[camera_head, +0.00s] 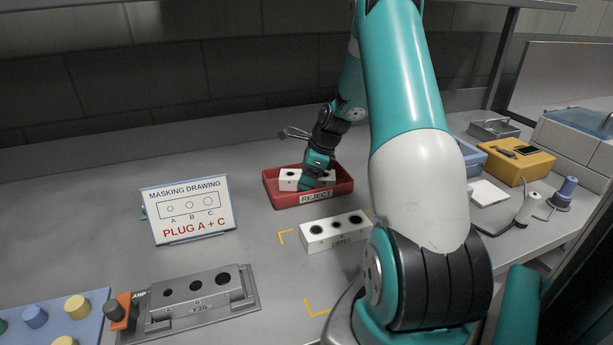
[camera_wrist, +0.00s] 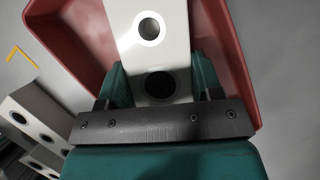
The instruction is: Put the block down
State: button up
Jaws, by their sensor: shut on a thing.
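A white block (camera_head: 288,180) with round holes is in the red REJECT tray (camera_head: 313,196), inside its rim outline. My gripper (camera_head: 314,180) reaches down from above and is shut across the block. In the wrist view, the two teal fingers of my gripper (camera_wrist: 160,86) press on the long sides of the block (camera_wrist: 177,55). One hole shows a light ring and the one between the fingers looks black. The red tray (camera_wrist: 232,75) lies around and under it. I cannot tell whether the block touches the tray floor.
A second white block (camera_head: 320,237) stands in front of the tray near yellow corner marks. A grey holed block (camera_head: 195,298) sits on a fixture, lower left. A masking drawing sign (camera_head: 188,210) stands left. Yellow (camera_head: 520,160) and blue boxes are at right.

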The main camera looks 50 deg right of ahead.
jog(key=o, duration=1.3)
jog(key=shift+o, duration=0.2)
